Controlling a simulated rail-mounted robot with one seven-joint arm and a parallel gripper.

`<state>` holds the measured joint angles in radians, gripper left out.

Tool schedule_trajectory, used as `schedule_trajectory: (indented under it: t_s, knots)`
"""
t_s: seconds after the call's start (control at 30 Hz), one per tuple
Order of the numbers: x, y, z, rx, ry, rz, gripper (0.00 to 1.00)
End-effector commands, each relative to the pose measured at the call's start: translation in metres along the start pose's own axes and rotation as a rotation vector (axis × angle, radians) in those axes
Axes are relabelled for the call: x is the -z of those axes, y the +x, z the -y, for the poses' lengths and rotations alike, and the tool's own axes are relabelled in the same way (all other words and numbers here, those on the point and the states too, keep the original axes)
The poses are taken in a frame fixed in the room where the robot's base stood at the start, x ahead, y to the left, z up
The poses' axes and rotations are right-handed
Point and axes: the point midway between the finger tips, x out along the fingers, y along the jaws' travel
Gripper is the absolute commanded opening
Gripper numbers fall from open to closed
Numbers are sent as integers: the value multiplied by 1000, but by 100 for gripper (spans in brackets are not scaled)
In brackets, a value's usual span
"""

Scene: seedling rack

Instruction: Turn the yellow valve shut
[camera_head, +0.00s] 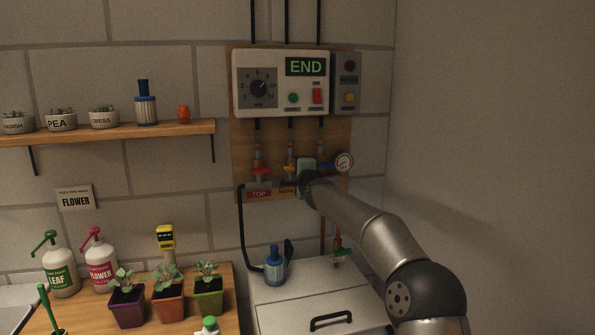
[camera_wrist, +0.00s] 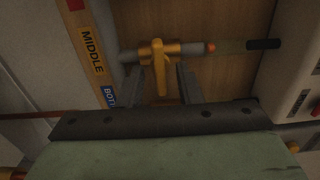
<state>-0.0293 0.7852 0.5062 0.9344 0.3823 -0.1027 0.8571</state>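The yellow valve (camera_wrist: 159,62) is near the top middle of the wrist view, on a pipe that runs across the picture. Its lever lies crosswise to the pipe and points toward my gripper. My gripper (camera_wrist: 160,84) is open, with one finger on each side of the lever's end; I cannot tell if either finger touches it. In the head view, a little of the yellow valve (camera_head: 291,163) shows between the red and blue valves. My gripper (camera_head: 299,180) is in front of the panel there, its fingers mostly hidden.
The red valve (camera_head: 262,172) is left of the yellow one, and the blue valve (camera_head: 327,166) and a gauge (camera_head: 344,161) are to the right. A control box (camera_head: 281,82) reading END hangs above. A blue bottle (camera_head: 274,266) stands on the white cabinet (camera_head: 290,312) below.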

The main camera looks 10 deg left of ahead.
Motion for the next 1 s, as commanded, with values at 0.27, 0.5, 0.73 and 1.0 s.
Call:
schedule_trajectory:
  t_s: [0.27,0.5,0.73,1.0]
  knots:
    - [1,-3,0,1,-1,-1,32]
    - [2,-40,-4,2,-4,-2,32]
    - [2,-98,-5,2,-6,-4,32]
    - [3,-153,-3,2,-4,-5,32]
